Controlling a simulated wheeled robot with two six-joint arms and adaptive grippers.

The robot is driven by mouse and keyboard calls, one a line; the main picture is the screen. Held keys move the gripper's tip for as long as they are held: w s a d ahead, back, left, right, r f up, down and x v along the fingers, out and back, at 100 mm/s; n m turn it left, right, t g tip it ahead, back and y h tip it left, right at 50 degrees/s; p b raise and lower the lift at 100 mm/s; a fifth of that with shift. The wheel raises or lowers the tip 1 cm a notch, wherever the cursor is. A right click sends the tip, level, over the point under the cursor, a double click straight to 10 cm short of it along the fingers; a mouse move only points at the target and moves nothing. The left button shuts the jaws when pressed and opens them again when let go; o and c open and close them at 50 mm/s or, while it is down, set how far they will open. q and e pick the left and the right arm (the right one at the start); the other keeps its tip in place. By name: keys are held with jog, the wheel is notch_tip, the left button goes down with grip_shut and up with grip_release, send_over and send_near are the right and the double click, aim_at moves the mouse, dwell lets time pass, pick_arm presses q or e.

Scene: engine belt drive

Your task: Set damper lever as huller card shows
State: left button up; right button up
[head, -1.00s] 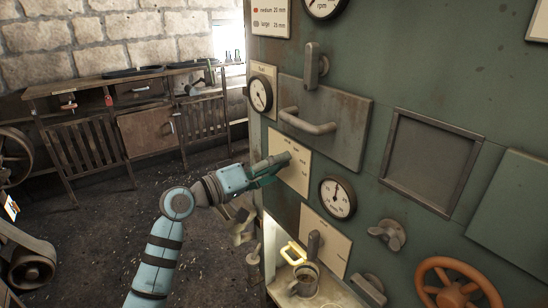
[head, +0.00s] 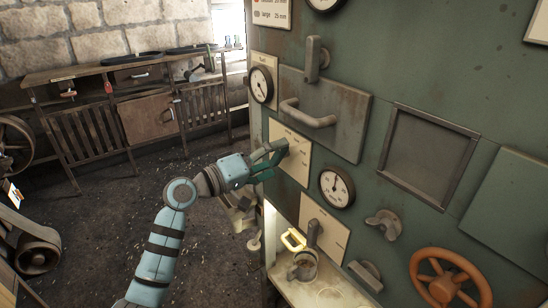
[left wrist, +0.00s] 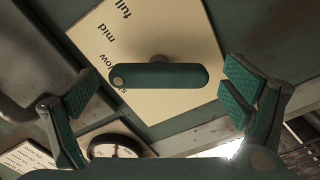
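A lever with a dark green handle (left wrist: 160,76) stands out from a cream plate (left wrist: 160,45) in the left wrist view. The plate reads "full", "mid", "low" and a partly hidden word starting with s. The handle's round-marked end lies near "low" and that hidden word. My left gripper (left wrist: 165,100) is open, with one green-padded finger off each end of the handle, apart from it. In the head view the left gripper (head: 277,156) is at the cream plate (head: 298,165) on the green machine and partly hides the lever. My right gripper is not in view.
A bar handle (head: 308,116) sticks out above the plate, and a dial gauge (head: 336,188) sits below right. A card (head: 271,12) with sizes hangs at the top.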

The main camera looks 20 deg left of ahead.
pick_arm(q)
jog(key=v, duration=1.2)
